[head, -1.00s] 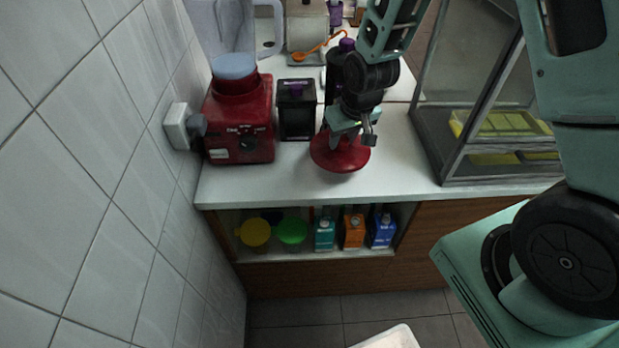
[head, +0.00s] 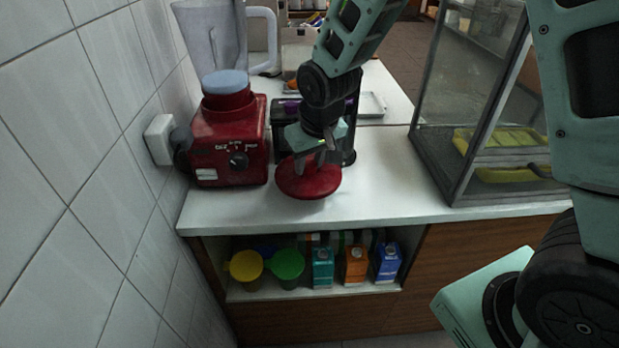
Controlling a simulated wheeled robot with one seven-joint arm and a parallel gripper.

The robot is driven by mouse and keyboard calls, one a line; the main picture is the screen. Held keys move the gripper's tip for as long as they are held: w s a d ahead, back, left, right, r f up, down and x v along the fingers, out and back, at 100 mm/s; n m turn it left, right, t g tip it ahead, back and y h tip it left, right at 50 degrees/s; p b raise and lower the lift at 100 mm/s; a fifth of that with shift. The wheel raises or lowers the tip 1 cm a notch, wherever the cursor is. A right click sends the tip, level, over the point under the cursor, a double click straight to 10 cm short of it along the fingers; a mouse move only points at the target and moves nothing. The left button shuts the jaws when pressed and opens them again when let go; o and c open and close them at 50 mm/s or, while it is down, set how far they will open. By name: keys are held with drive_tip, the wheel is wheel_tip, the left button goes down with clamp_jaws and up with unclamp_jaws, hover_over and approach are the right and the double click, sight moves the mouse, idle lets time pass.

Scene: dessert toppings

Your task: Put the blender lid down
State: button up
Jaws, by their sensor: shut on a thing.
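The blender lid (head: 308,184) is a round, dark red disc near the front edge of the white counter. My gripper (head: 312,160) points down onto it from above and is shut on its middle. The lid looks close to the counter top; I cannot tell whether it touches. The red blender base (head: 232,143) with its clear jug (head: 210,40) stands to the left of the lid, against the tiled wall. The jug's top is cut off by the picture's edge.
A dark box-like container (head: 284,128) stands right behind my gripper, partly hidden. A glass case (head: 470,110) with yellow trays stands at the right. The counter (head: 400,200) is clear between lid and case. Cartons and tubs fill the shelf below.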

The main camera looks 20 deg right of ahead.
sight(310, 173)
drive_tip(key=shift+f, duration=2.1)
drive_tip(key=o, duration=1.1)
drive_tip(key=shift+f, duration=0.1)
drive_tip(key=v, duration=1.2)
drive_tip(key=s+a+n+g, duration=0.1)
drive_tip(key=s+a+n, duration=0.1)
drive_tip(key=s, duration=0.5)
drive_tip(key=s+a+n+g, duration=0.1)
drive_tip(key=s+a+n, duration=0.1)
drive_tip(key=s, duration=0.6)
drive_tip(key=s+a+r+n+g, duration=0.1)
drive_tip(key=s+a, duration=0.1)
drive_tip(key=s, duration=0.6)
drive_tip(key=shift+s+a+n, duration=0.25)
drive_tip(key=shift+a+n, duration=0.1)
drive_tip(key=shift+n, duration=0.05)
